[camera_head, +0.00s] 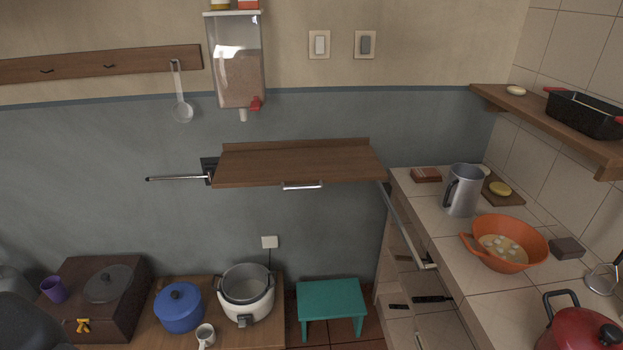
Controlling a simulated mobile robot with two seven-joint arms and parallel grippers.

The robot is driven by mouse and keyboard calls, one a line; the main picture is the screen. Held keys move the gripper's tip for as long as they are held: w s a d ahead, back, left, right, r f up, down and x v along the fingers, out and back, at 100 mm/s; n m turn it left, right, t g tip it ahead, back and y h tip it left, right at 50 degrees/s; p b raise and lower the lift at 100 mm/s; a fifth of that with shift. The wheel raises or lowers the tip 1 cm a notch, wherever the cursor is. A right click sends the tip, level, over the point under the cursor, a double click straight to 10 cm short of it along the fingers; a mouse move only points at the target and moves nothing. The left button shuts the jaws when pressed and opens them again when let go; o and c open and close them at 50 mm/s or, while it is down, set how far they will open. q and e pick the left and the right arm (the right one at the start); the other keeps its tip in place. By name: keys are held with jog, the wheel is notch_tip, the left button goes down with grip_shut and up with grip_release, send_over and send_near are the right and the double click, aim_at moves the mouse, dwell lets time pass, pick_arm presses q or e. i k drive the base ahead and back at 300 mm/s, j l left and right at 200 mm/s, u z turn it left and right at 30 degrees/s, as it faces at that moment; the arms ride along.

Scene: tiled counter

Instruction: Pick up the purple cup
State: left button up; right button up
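The purple cup (54,289) is at the lower left in the head view. It appears at the left end of a dark brown wooden box (128,321), with its handle to the left. I cannot tell whether it stands fully on the box top. A dark rounded shape at the bottom left corner is close to the cup in the picture; I cannot tell what it is. Neither of my grippers can be made out in this view.
A grey lid (108,284) lies on the box. A tiled counter (447,245) with cookware is at right.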

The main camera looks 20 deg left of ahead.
aim_at(56, 291)
jog(key=u, duration=2.45)
jog(key=i+z, duration=0.2)
jog(key=z, duration=0.15)
jog(key=i+j+z, duration=0.1)
jog(key=z, duration=0.25)
jog(key=i+j+z, duration=0.15)
jog(key=z, duration=0.2)
jog(key=i+j+z, duration=0.35)
jog(key=i+j, duration=0.3)
jog(key=j, duration=0.15)
jog(key=i+j, duration=0.55)
jog(key=j, duration=0.3)
